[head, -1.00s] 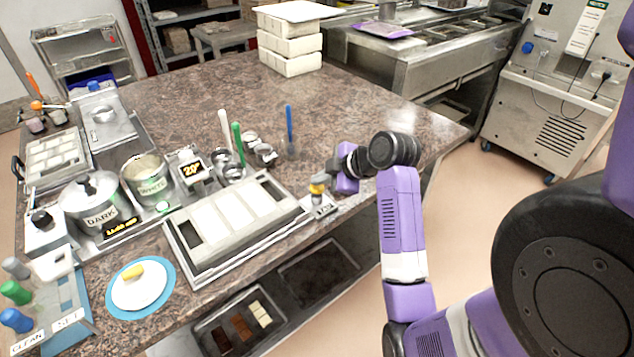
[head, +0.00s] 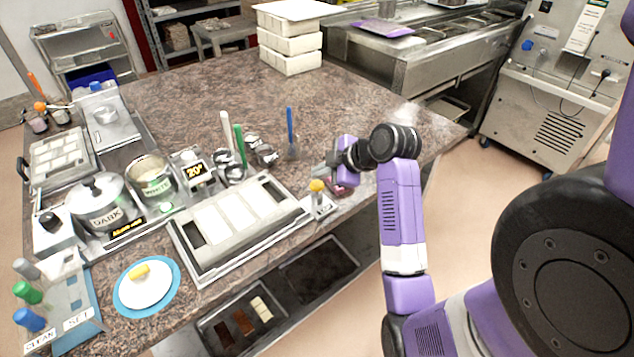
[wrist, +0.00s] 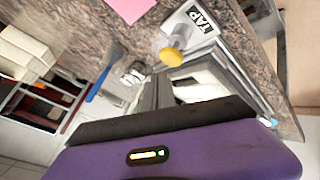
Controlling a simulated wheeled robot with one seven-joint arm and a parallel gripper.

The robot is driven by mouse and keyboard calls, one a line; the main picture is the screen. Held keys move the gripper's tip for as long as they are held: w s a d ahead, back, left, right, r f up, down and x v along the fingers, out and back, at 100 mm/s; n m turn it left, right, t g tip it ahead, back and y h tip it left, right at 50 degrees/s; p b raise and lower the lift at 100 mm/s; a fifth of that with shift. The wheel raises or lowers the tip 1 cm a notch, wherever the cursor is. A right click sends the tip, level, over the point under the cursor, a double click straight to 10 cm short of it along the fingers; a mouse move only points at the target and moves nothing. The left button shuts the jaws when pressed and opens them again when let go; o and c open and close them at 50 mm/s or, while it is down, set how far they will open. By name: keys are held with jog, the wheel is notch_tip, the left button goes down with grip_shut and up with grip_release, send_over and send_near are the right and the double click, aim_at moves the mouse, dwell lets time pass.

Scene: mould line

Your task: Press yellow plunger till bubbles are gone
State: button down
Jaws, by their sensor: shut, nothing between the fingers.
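The yellow plunger (head: 317,186) stands upright on a small pale tap unit (head: 319,206) at the table's near right edge. In the wrist view the plunger's round yellow knob (wrist: 172,57) sits beside a "TAP" label. My gripper (head: 329,169) is just above and to the right of the plunger in the head view, shut and empty. I see no clear contact with the knob. The mould (head: 274,189) beside the tap unit has several pale filled cavities. Bubbles are too small to make out.
A pink item (wrist: 130,8) lies near the tap. Upright tools with blue (head: 290,120) and green (head: 239,135) handles and small metal cups stand behind the mould. Pots (head: 151,178) stand to the left. The table's middle is clear towards the stacked white blocks (head: 290,40).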

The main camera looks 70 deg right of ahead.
aim_at(320, 186)
jog(key=shift+r+p, duration=1.9)
jog(key=shift+r, duration=0.45)
jog(key=shift+f, duration=0.1)
